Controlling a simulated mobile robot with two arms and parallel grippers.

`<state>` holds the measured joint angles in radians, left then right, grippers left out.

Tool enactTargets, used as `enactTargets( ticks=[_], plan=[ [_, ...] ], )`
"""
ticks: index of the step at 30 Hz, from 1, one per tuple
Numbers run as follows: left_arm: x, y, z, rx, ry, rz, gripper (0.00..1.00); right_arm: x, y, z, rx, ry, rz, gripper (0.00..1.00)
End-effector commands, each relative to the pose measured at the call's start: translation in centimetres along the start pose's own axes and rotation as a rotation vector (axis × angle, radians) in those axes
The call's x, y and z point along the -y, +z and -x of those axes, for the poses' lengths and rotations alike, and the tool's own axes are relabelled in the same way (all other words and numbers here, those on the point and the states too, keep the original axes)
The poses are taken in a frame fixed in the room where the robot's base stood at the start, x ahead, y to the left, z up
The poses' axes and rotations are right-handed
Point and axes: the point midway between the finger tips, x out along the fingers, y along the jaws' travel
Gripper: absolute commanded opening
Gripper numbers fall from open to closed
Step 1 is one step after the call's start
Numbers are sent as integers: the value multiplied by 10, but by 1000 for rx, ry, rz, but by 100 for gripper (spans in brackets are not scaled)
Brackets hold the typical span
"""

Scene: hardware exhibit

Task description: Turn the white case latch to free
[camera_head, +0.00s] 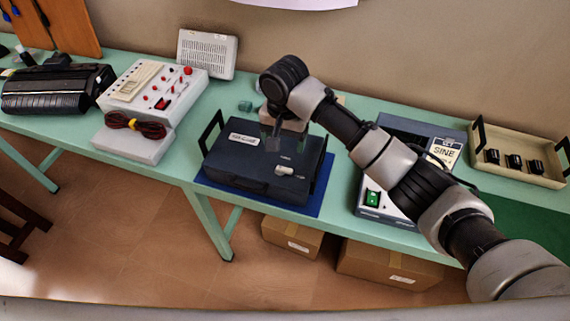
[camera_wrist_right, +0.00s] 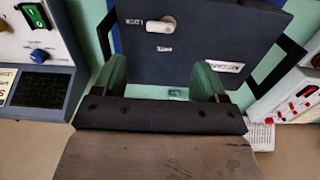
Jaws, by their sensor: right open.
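The dark blue-grey case (camera_head: 243,166) lies on a blue mat (camera_head: 313,211) on the green bench. The white latch (camera_head: 284,170) sits on its top near the front right. In the right wrist view the latch (camera_wrist_right: 161,26) shows at the top, its long side lying sideways, with one end towards the LOCK lettering. A second small marking lies below it, too blurred to read surely. My right gripper (camera_head: 273,143) is over the back part of the case, apart from the latch. Its two fingers (camera_wrist_right: 162,82) are spread, with nothing between them. My left gripper is not in view.
The case has black handles (camera_head: 211,131) at its sides. Right of it stands an instrument with a green switch (camera_head: 372,198), partly behind my right arm. A control box with red knobs (camera_head: 186,72) stands left. A beige tray (camera_head: 523,150) is far right. Cardboard boxes (camera_head: 292,236) lie below.

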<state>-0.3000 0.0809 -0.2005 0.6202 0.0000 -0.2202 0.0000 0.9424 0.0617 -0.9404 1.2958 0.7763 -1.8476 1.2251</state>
Motion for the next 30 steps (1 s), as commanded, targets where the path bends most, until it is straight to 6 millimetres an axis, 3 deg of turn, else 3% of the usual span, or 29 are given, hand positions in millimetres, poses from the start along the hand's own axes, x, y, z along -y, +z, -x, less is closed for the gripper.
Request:
enactTargets(
  ticks=[16,21,30],
  plan=[
    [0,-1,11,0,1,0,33,0,1,-90,1,0,2,72],
    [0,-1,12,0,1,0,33,0,1,-103,0,-1,2,72],
    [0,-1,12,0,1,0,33,0,0,-105,0,-2,2,72]
  ],
)
